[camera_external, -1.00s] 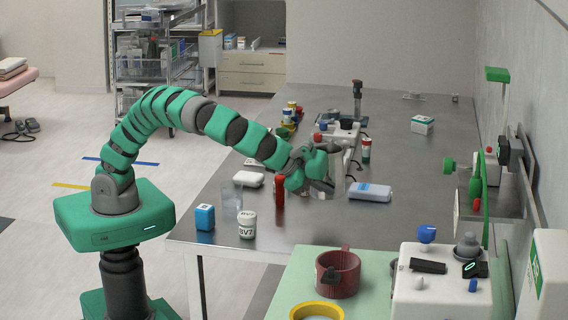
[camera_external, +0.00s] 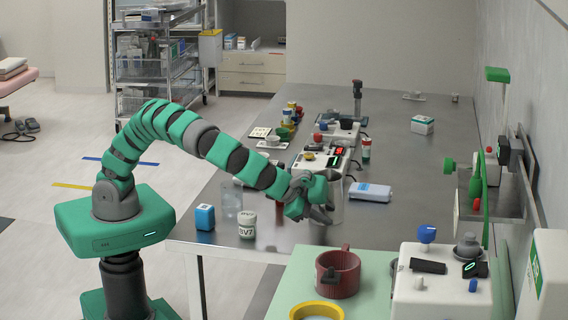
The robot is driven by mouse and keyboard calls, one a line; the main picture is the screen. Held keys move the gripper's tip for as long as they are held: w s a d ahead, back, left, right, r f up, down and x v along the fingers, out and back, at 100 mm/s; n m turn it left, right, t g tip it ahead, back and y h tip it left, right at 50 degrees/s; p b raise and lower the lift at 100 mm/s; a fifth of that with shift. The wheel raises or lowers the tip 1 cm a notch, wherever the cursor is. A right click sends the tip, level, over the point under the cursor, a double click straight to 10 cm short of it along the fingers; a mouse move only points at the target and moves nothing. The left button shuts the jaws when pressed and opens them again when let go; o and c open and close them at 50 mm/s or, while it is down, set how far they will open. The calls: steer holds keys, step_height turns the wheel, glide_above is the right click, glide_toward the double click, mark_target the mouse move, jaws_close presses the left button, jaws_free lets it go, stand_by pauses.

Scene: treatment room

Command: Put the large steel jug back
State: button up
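The large steel jug (camera_external: 336,198) is upright over the near part of the steel table (camera_external: 400,165). My gripper (camera_external: 318,204) is at the jug's left side, with its fingers against it, and appears shut on it. The fingers and wrist cover part of the jug's left side. I cannot tell whether the jug's base touches the table top. A red bottle (camera_external: 281,210) stands just left of my gripper, partly hidden by my arm.
A clear beaker (camera_external: 231,200), blue box (camera_external: 205,217) and white jar (camera_external: 247,225) stand to the left. A blue-and-white pack (camera_external: 370,192) lies right of the jug. A device with a red display (camera_external: 326,160) stands behind. A maroon pot (camera_external: 338,273) sits in front on the green surface (camera_external: 290,285).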

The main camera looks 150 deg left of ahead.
steer(key=p+v, duration=0.3)
steer(key=v, duration=0.9)
steer(key=shift+f, duration=0.1)
steer(key=s+d+r+m+t+h, duration=0.15)
steer(key=d+r, duration=0.25)
steer(key=r, duration=0.4)
steer(key=s+d+r+t+h, duration=0.1)
steer(key=s+d+r+t, duration=0.25)
steer(key=r, duration=0.45)
steer(key=s+d+r+m+t+h, duration=0.1)
steer(key=d+r, duration=0.4)
steer(key=r, duration=0.3)
steer(key=s+d+r+m+t+h, duration=0.3)
steer(key=s+d+r+t+h, duration=0.3)
steer(key=s+d+r, duration=0.5)
steer(key=s+r, duration=0.3)
steer(key=r, duration=0.1)
steer(key=shift+s+d+r, duration=0.25)
steer(key=shift+r+h, duration=0.15)
steer(key=shift+h, duration=0.1)
